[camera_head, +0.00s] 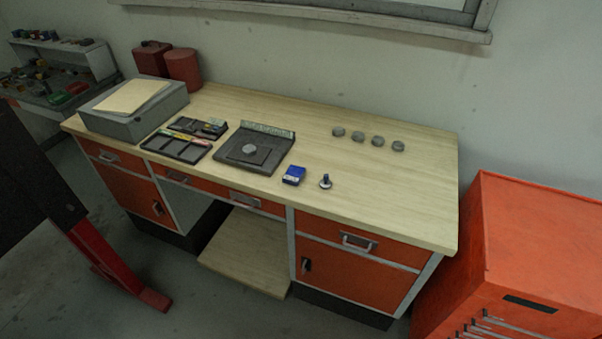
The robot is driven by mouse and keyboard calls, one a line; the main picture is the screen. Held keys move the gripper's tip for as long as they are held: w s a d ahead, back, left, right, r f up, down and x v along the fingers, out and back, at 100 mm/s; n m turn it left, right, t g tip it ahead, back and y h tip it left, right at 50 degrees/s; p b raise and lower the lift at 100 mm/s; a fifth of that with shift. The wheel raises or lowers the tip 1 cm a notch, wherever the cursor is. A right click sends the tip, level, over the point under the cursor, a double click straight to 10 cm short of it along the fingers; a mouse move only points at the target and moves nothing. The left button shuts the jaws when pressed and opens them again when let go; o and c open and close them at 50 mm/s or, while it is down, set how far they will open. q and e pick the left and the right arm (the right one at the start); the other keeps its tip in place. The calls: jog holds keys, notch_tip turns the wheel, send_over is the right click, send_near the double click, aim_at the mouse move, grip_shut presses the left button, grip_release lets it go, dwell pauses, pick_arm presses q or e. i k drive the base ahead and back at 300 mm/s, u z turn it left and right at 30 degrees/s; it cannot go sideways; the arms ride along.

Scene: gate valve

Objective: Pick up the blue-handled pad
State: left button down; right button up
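A small object (325,182) with a dark, bluish upright knob on a pale round base stands near the front edge of the wooden workbench (390,210). It looks like the blue-handled pad, but it is too small to be sure. A small blue box (294,175) sits just to its left, apart from it. Neither of my grippers is in view.
Several grey discs (358,136) lie in a row at the back right. A dark plate fixture (254,149) holding a round grey piece, a compartment tray (177,146) and a grey case (133,110) stand to the left. An orange cabinet (530,240) stands right of the bench.

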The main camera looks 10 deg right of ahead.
aim_at(325, 183)
jog(key=u, duration=0.15)
jog(key=i, duration=0.85)
jog(key=z, duration=0.2)
